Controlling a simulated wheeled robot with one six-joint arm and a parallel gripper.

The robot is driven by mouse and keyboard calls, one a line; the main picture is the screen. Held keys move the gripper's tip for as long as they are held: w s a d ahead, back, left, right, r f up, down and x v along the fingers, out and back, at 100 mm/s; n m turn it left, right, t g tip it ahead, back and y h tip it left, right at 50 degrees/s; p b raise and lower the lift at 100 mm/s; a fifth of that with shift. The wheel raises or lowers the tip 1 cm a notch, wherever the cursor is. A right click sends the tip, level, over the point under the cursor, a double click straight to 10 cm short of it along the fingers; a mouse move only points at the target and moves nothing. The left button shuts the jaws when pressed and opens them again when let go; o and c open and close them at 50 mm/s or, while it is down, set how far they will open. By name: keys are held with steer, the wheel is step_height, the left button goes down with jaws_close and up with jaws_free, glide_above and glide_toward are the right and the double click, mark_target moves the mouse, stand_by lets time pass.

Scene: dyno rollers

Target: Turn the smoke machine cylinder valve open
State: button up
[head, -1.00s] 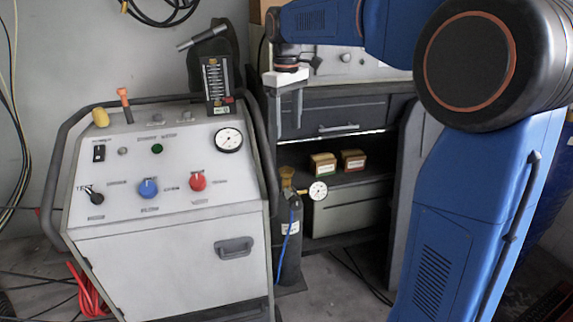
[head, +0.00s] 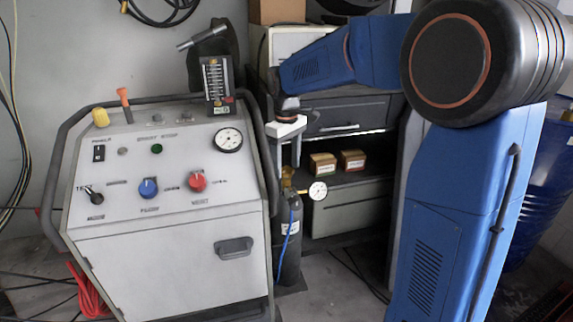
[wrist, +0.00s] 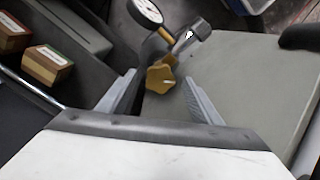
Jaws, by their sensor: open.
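The smoke machine's dark gas cylinder (head: 289,245) stands upright on the floor beside the console. Its brass valve knob (head: 287,178) is on top, partly hidden by my fingers in the head view. In the wrist view the star-shaped knob (wrist: 160,79) shows between the two fingertips, with a space on either side. My gripper (head: 287,163) is open, pointing down over the knob; I cannot tell whether the tips reach down beside it. A round white gauge (head: 317,190) sits on the regulator at the valve's right.
The grey console (head: 160,260) with its handrail stands close left of the cylinder. A dark cabinet (head: 345,115) is behind, with two small boxes (head: 322,163) on its shelf. A blue hose (head: 289,232) hangs along the cylinder.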

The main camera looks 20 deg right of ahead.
steer(key=c, duration=1.1)
steer(key=shift+o, duration=0.2)
steer(key=shift+n, duration=0.4)
steer(key=n, duration=0.4)
steer(key=shift+n, duration=0.4)
steer(key=n, duration=0.5)
steer(key=shift+n, duration=0.3)
steer(key=o, duration=1.1)
steer(key=shift+c, duration=0.2)
